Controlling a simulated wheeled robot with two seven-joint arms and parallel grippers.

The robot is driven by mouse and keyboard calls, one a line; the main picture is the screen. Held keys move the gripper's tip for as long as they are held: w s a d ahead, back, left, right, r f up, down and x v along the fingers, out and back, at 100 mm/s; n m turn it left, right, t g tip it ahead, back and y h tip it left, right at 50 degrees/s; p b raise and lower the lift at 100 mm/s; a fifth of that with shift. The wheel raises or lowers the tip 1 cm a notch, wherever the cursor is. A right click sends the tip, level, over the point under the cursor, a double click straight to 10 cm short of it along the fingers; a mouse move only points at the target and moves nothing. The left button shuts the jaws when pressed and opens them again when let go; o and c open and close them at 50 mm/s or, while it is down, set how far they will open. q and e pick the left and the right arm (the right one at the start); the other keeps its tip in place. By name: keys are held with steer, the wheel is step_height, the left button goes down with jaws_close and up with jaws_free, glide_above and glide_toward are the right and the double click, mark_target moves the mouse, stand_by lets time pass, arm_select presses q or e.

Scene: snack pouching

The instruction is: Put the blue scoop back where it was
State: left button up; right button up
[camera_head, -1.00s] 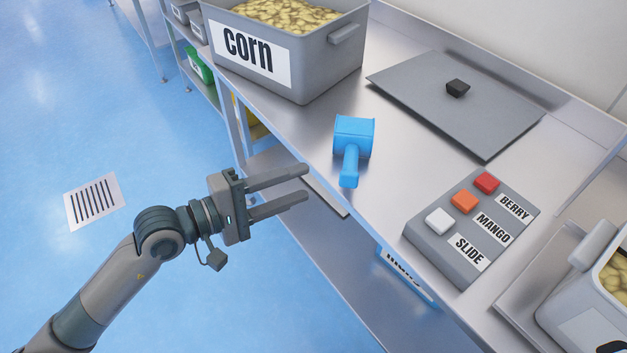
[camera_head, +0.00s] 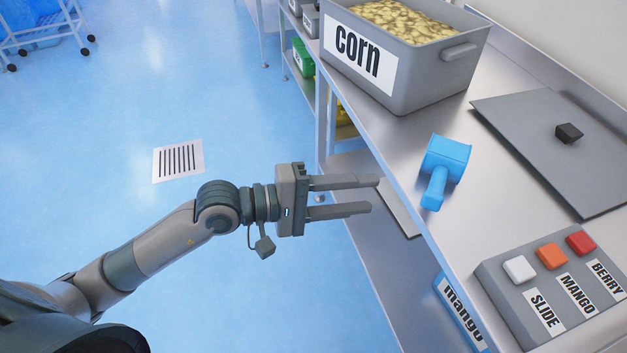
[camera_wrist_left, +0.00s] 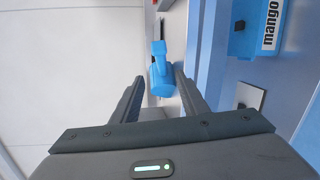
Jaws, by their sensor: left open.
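The blue scoop (camera_head: 446,160) lies on the steel counter near its front edge, its handle pointing toward the edge. It also shows in the left wrist view (camera_wrist_left: 161,76), between and beyond the two fingers. My left gripper (camera_head: 376,195) is open and empty, left of the scoop and apart from it, out in front of the counter edge; it also shows in the left wrist view (camera_wrist_left: 165,98). My right gripper is not in view.
A grey bin labelled corn (camera_head: 425,85) stands behind the scoop. A grey lid (camera_head: 540,140) with a black knob lies to the right. A button box (camera_head: 510,295) sits at the lower right. A blue mango-labelled box (camera_head: 460,312) is below the counter.

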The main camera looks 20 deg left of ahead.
arm_select(q)
steer(key=shift+f, duration=0.1)
steer(key=w+a+f+m+t+y, duration=0.2)
steer(key=w+a+f+m, duration=0.1)
steer(key=f+m, duration=0.7)
steer(key=w+a+f+m+t+y, duration=0.35)
steer(key=f+m, duration=0.45)
steer(key=m, duration=0.5)
steer(key=w+a+f+m+t+y, duration=0.15)
steer(key=a+f+m, duration=0.25)
steer(key=f+m, duration=0.6)
steer(key=s+a+f+n+g+y, duration=0.2)
steer(key=s+f+n, duration=0.3)
steer(key=f, duration=0.4)
steer(key=s+a+f+n+g+y, duration=0.2)
steer(key=s+f+n+y, duration=0.1)
steer(key=f+n, duration=0.5)
steer(key=s+d+f+n+g, duration=0.2)
steer(key=s+f+n+g, duration=0.3)
steer(key=s+f, duration=1.3)
steer(key=s+n, duration=0.2)
steer(key=n, duration=0.2)
steer(key=shift+d+n+g+y, duration=0.25)
steer(key=shift+n+g+y, duration=0.05)
steer(key=shift+y, duration=0.1)
